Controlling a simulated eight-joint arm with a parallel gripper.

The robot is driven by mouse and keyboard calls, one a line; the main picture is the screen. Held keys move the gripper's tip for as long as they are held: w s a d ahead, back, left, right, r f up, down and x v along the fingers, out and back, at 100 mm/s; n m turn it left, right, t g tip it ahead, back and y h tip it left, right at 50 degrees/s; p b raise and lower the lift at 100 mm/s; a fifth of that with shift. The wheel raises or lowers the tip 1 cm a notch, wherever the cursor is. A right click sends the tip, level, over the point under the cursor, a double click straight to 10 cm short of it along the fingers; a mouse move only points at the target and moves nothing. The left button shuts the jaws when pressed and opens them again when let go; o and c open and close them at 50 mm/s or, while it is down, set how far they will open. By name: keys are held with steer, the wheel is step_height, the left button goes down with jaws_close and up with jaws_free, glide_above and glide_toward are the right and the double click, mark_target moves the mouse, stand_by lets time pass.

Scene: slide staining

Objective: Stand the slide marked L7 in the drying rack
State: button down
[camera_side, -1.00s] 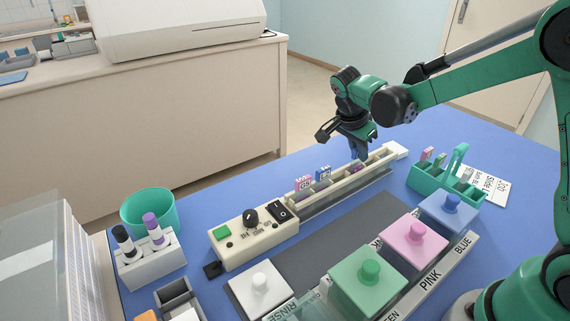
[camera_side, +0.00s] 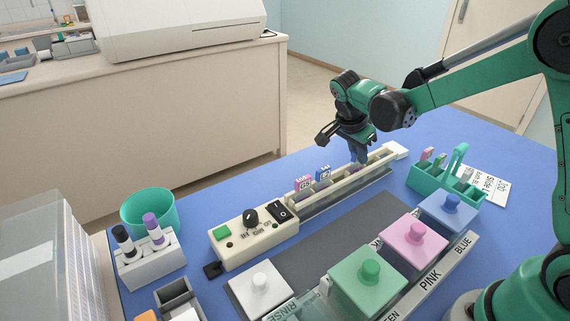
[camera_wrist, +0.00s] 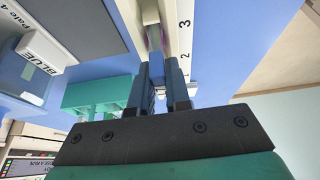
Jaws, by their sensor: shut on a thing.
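My gripper (camera_side: 358,157) is shut on a slide, pointing down at the right part of the long cream drying rack (camera_side: 384,160). In the wrist view, my fingers (camera_wrist: 164,88) sit over the rack near the printed 1 and 2, with a small pale-blue edge of the held slide (camera_wrist: 160,94) between them. Its mark cannot be read. A purplish slide-like face (camera_side: 352,168) shows low in the rack under my gripper; I cannot tell whether it belongs to the held slide. A pink-labelled slide (camera_side: 303,184) and a blue-labelled slide (camera_side: 323,174) stand in the rack's left part.
A control box (camera_side: 255,236) with a dial and switch adjoins the rack's left end. A teal carrier (camera_side: 425,181) with several slides stands at right. Blue (camera_side: 447,211), pink (camera_side: 413,241) and green (camera_side: 368,284) lidded jars stand in front. A teal cup (camera_side: 148,209) stands at left.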

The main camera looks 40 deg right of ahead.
steer(key=shift+f, duration=0.2)
steer(key=c, duration=0.8)
jaws_free()
steer(key=shift+v, duration=2.8)
